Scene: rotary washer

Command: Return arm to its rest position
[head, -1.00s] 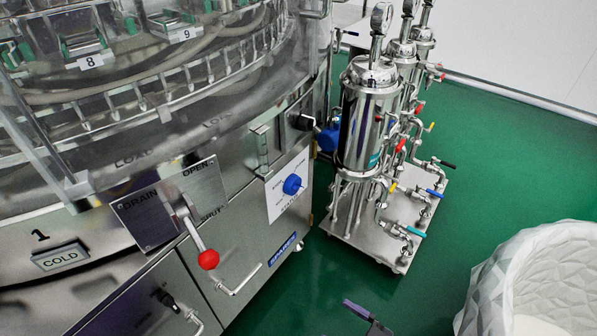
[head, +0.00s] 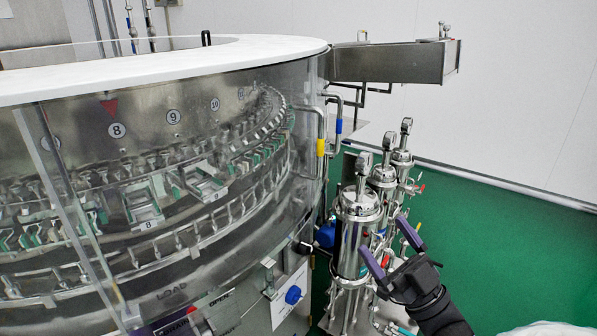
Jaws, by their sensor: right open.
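My right gripper (head: 392,250) is at the lower right of the head view, with its two purple fingers spread apart and nothing between them. It shows in front of the steel filter housings (head: 358,225), and I cannot tell how near it is to them. My right arm comes in from the bottom edge. The large round washer (head: 170,297) fills the left half, with a clear guard, a white top and numbered stations. My left gripper is not in view.
A steel chute (head: 390,62) juts right from the washer's top. Green floor (head: 510,225) lies open at the right, up to the white wall (head: 520,90). A pale rim (head: 545,328) shows at the bottom right edge.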

